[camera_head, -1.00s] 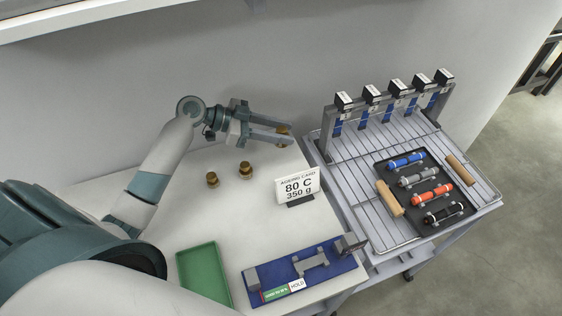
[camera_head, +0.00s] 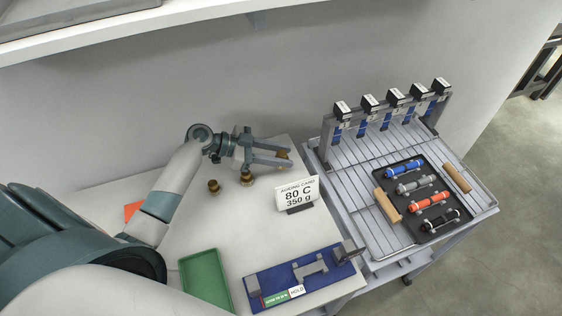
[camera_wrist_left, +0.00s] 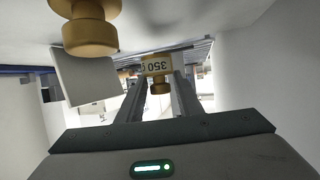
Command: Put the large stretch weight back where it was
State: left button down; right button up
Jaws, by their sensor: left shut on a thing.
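My left gripper (camera_head: 284,158) is shut on a brass weight, near the right back edge of the white table. In the left wrist view the held weight (camera_wrist_left: 157,68) sits between the fingertips of the gripper (camera_wrist_left: 160,85) and carries an upside-down "350 g" label. In the head view the fingers mostly cover it. Two other brass weights stand on the table to the left, a smaller one (camera_head: 214,186) and one (camera_head: 247,180) just below the gripper's body. My right gripper is not in view.
A card (camera_head: 297,195) reading "80 C 350 g" stands just in front of the gripper. A green tray (camera_head: 206,281) and a blue fixture (camera_head: 302,277) lie nearer. A wire-rack cart (camera_head: 350,170) with clamps, a black tray and cable samples stands right.

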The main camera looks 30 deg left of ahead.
pick_arm(q)
notch_tip(320, 180, down, 3)
jog(key=shift+r+p, duration=0.1)
jog(key=shift+p, duration=0.4)
jog(key=shift+f, duration=0.35)
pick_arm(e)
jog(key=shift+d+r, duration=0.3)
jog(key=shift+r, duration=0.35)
pick_arm(q)
jog(key=shift+f, duration=0.15)
jog(key=c, duration=1.3)
grip_release()
jog(key=shift+o, duration=0.2)
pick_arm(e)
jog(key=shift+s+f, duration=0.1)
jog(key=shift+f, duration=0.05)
